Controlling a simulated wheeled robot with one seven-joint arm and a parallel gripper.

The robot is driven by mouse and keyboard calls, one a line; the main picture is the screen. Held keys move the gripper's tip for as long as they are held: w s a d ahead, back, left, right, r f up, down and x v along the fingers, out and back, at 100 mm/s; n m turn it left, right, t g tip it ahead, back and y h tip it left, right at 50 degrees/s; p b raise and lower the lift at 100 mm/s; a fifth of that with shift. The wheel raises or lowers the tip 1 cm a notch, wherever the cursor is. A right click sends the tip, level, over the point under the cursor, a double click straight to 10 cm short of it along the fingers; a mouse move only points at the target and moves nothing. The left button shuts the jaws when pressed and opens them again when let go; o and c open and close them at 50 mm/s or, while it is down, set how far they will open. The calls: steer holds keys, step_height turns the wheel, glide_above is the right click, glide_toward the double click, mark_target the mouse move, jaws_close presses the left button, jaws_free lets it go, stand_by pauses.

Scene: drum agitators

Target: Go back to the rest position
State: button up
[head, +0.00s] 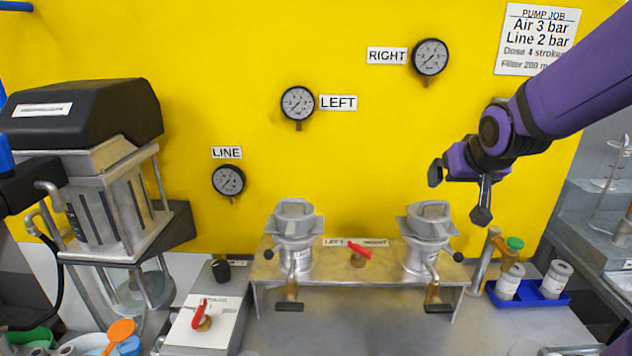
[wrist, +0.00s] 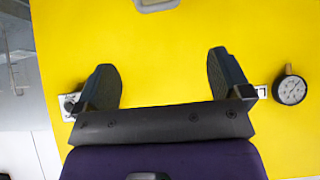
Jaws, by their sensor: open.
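My gripper (head: 459,193) is at the end of my purple arm, at the right in the head view. It hangs in the air above and right of the right-hand agitator (head: 428,235). In the wrist view my gripper (wrist: 162,85) shows two dark fingers spread wide apart, with nothing between them but yellow wall behind. It is open, empty and touches nothing that I can see.
Two agitators, the second at left (head: 293,238), stand on a metal bench (head: 355,272) with a red-handled valve (head: 358,255). A blue tray (head: 540,298) with jars sits at right. Gauges hang on the yellow wall (head: 250,60). A black-topped machine (head: 90,115) stands at left.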

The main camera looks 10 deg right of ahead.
steer(key=s+a+r+n+g+y, duration=0.1)
steer(key=s+a+r, duration=0.2)
steer(key=s+a, duration=0.2)
steer(key=s+a+r+n+g+y, duration=0.1)
steer(key=s+a, duration=0.4)
steer(key=s, duration=0.6)
steer(key=shift+r+n+g, duration=0.5)
steer(key=shift+r+n, duration=0.1)
steer(key=shift+r, duration=0.65)
steer(key=shift+s, duration=0.1)
